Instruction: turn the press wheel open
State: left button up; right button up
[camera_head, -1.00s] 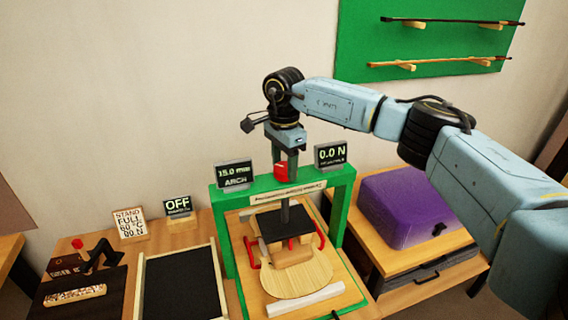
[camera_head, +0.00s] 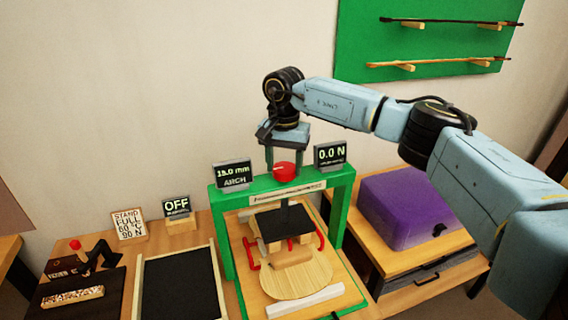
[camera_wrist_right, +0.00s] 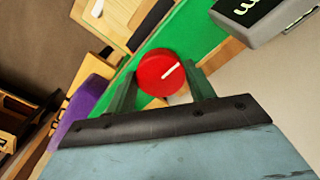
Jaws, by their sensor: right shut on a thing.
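The red press wheel (camera_head: 285,172), a round disc with a white mark, sits on top of the green press frame (camera_head: 226,235). It also shows in the right wrist view (camera_wrist_right: 156,76). My right gripper (camera_head: 284,163) points down from above, with one finger on each side of the wheel, shut on it. Below the frame, a dark press plate (camera_head: 270,224) stands over a pale wooden violin plate (camera_head: 295,281). The left display (camera_head: 233,174) appears to read 15.0 mm ARCH and the right display (camera_head: 330,154) reads 0.0 N. My left gripper is not in view.
A purple case (camera_head: 408,207) stands right of the press, under my right arm. A black-topped tray (camera_head: 180,285), a sign (camera_head: 130,224) and an OFF display (camera_head: 177,206) are to the left. A green board with bows (camera_head: 440,45) hangs on the wall.

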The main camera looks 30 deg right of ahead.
aim_at(284, 168)
jog(key=shift+w+r, duration=0.1)
jog(key=shift+r, duration=0.05)
dwell(0.3)
jog(key=o, duration=1)
jog(key=shift+c, duration=0.2)
notch_tip(284, 168, up, 13)
jog(key=b, duration=0.1)
jog(key=shift+r, duration=0.1)
